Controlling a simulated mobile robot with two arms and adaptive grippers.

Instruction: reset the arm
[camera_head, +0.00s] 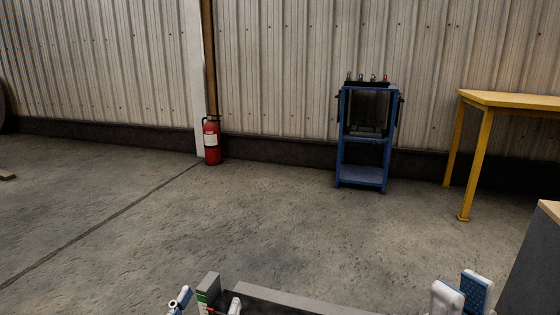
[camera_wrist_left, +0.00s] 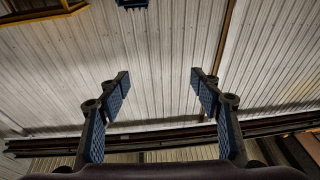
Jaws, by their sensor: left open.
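My left gripper (camera_wrist_left: 159,74) shows in the left wrist view with its two blue-padded fingers wide apart. Nothing is between them, and they point at bare ribbed wall in the background. In the head view only small white and blue pieces of my arms show at the bottom edge, left and right.
A blue cart (camera_head: 362,175) with several small coloured-top items stands by the wall. A red fire extinguisher (camera_head: 211,140) stands left of it, a yellow table (camera_head: 512,100) at right. A dark cabinet with a wooden top (camera_head: 535,262) is at lower right. The middle floor is clear.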

